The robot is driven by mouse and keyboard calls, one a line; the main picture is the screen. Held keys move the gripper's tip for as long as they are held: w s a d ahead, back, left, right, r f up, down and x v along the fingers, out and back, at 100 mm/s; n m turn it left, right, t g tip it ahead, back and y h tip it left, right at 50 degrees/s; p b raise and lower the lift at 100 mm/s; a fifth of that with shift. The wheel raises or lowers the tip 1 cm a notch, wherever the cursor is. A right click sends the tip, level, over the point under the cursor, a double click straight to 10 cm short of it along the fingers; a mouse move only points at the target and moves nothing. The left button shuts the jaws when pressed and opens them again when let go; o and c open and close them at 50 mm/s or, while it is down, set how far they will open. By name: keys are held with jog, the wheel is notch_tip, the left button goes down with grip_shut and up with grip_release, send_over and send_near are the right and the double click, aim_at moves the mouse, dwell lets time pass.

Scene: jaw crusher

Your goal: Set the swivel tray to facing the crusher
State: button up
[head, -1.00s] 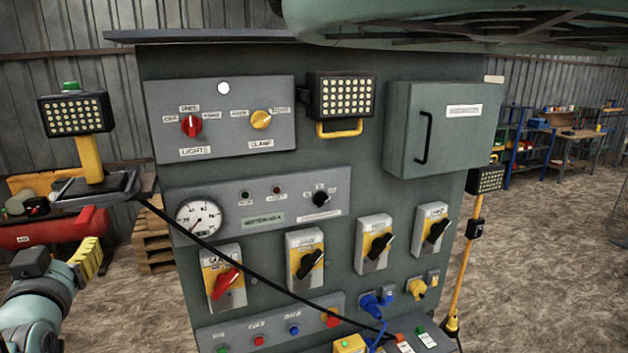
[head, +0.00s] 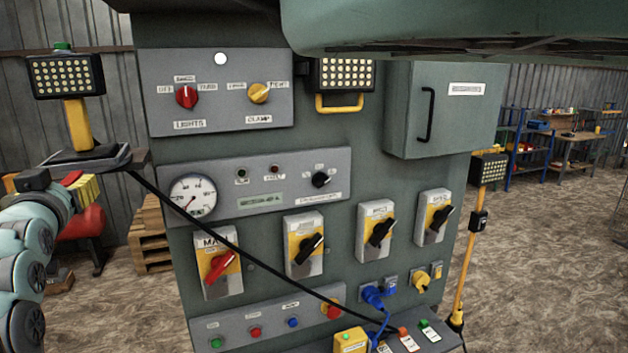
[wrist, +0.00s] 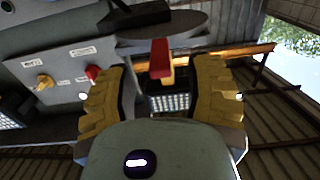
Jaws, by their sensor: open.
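The swivel tray (head: 105,160) is a thin dark grey plate at the left side of the cabinet. A lamp (head: 66,76) on a yellow post stands on it, its lit face towards my head camera. In the wrist view, which looks upside down, the tray (wrist: 185,25) is at the top and the lamp (wrist: 168,102) hangs below. A red bar (wrist: 160,58) by the tray lies between my fingers in the picture; I cannot tell its depth. My gripper (head: 88,190) is open, just below and left of the tray. Its yellow fingers (wrist: 158,92) show no contact.
The green cabinet (head: 350,185) with switches and a gauge stands close on the right. A black cable (head: 200,240) runs from the tray across its front. Wooden pallets (head: 150,240) and a red machine (head: 85,225) are behind. Open floor (head: 540,250) lies right.

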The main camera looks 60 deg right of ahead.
aim_at(73, 175)
jog(key=p+x, duration=0.2)
jog(key=x, duration=0.1)
jog(key=shift+w+d+r+p, duration=0.2)
jog(key=shift+d+p, duration=0.05)
jog(key=shift+p, duration=0.05)
jog(key=shift+p+x, duration=0.8)
jog(key=shift+x, duration=0.45)
jog(key=shift+f, duration=0.2)
jog(key=shift+c, duration=0.2)
jog(key=shift+a, duration=0.1)
grip_shut()
